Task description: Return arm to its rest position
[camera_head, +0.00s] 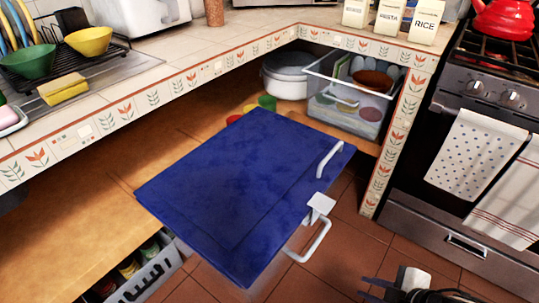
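My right gripper (366,287) is at the bottom edge, right of centre. Its two dark fingers point left with a small gap between them, and nothing shows between them. It is over the tiled floor, apart from the blue panel (235,185) and its white handles. The lower part of this gripper and most of its arm are cut off by the frame. My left gripper and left arm are not in view.
The blue panel juts out at centre, with a white handle (329,159) on top and another (312,243) below its edge. The oven (425,226) stands right. A grey basket (150,276) is lower left. Reddish floor tiles (345,245) lie clear between panel and oven.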

